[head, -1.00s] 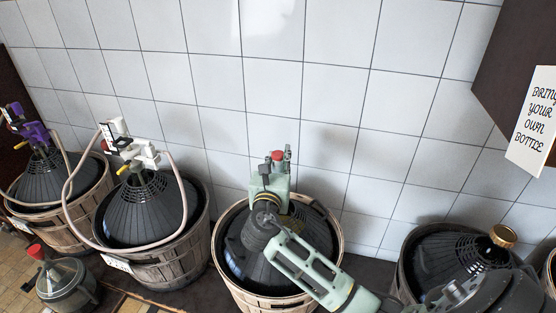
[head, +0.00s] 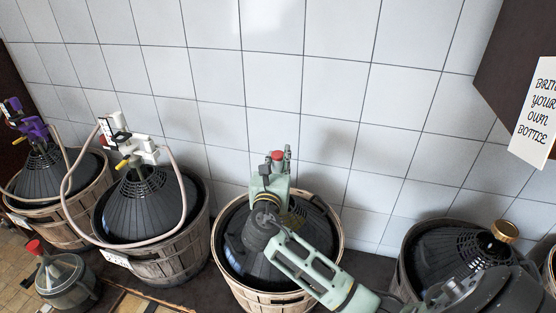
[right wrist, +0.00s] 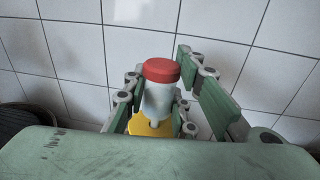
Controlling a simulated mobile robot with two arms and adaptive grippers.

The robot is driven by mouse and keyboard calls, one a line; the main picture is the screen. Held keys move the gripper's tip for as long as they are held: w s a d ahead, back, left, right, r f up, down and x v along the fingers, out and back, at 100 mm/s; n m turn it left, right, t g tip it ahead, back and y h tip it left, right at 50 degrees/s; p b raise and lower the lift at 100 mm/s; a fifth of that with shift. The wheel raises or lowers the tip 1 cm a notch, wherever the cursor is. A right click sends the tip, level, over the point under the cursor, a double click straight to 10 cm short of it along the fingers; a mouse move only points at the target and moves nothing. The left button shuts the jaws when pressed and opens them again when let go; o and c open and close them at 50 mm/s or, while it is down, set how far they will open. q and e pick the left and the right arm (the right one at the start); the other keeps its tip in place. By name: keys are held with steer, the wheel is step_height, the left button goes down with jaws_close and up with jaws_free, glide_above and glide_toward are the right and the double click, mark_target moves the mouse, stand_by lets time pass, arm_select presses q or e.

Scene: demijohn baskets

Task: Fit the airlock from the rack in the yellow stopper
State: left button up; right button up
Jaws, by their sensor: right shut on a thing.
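The airlock (right wrist: 158,95) is a clear-whitish cylinder with a red cap. My right gripper (right wrist: 155,108) is shut around it, with green finger links on both sides. The yellow stopper (right wrist: 147,128) shows just below the airlock in the right wrist view, partly hidden by my gripper body. The airlock's lower end meets the stopper in the picture; I cannot tell whether its stem is inside. In the head view the red cap (head: 277,155) shows above my right gripper (head: 278,168), over the middle basketed demijohn (head: 315,225). The rack and left gripper are not in view.
Demijohns with a white tap (head: 138,148) and a purple tap (head: 35,131) stand to the left, with hoses. Another with a gold cap (head: 504,231) stands to the right. A tiled wall (head: 290,60) is behind.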

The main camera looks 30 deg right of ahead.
steer(key=shift+f+b, duration=0.3)
steer(key=shift+f, duration=0.35)
steer(key=o, duration=1)
steer(key=v, duration=1.2)
steer(key=shift+f, duration=0.1)
